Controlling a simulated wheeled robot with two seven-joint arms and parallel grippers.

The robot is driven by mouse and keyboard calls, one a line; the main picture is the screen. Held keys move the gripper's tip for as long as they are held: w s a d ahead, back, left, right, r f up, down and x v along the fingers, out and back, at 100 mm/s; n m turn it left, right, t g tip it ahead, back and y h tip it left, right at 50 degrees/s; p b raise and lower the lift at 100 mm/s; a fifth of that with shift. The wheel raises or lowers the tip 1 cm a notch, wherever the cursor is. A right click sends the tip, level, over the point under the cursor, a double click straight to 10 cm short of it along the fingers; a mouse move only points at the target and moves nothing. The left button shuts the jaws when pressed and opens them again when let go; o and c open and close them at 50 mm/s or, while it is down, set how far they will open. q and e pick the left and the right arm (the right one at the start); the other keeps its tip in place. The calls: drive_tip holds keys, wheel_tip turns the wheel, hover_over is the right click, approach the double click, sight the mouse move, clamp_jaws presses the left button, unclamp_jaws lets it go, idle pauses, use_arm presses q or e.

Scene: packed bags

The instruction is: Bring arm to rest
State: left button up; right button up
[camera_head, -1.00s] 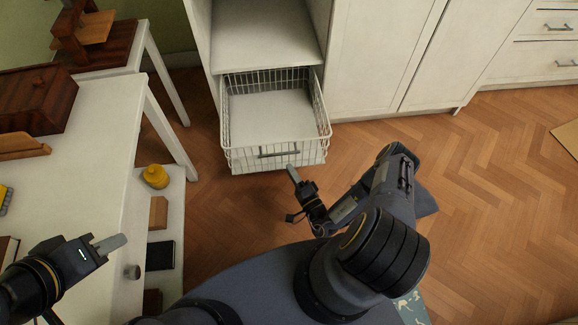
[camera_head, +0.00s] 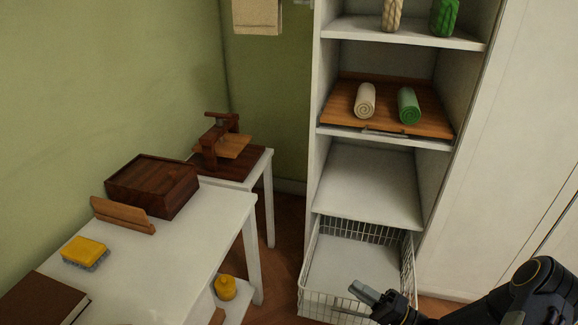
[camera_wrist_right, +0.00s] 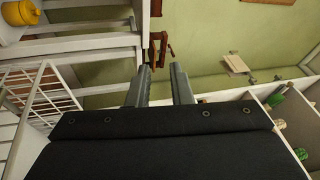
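My right gripper (camera_head: 364,292) is at the bottom right of the head view, in front of the wire basket as seen from the head. Its dark arm comes in from the lower right corner. In the right wrist view the two grey fingers (camera_wrist_right: 161,72) stand apart with an empty gap between them. I see nothing held. My left gripper and arm are not in the head view.
The white wire basket (camera_head: 308,280) is pulled out below the open shelves. A wooden shelf (camera_head: 340,115) holds a cream and a green roll. A white table (camera_head: 205,225) at left carries a wooden box (camera_head: 150,187), a yellow sponge (camera_head: 84,251) and a book (camera_head: 42,303).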

drive_tip(key=s+a+r+n+g+h, duration=0.4)
drive_tip(key=s+r+n+g, duration=0.2)
drive_tip(key=s+r+g, duration=0.7)
drive_tip(key=s+d+r+m+t+h, duration=0.2)
drive_tip(key=s+d+r+t+h, duration=0.4)
drive_tip(key=s+h, duration=0.4)
wheel_tip(320, 180, up, 24)
drive_tip(key=t+p, duration=0.1)
drive_tip(key=p, duration=2.3)
drive_tip(key=shift+t+p, duration=0.3)
drive_tip(key=shift+p, duration=0.1)
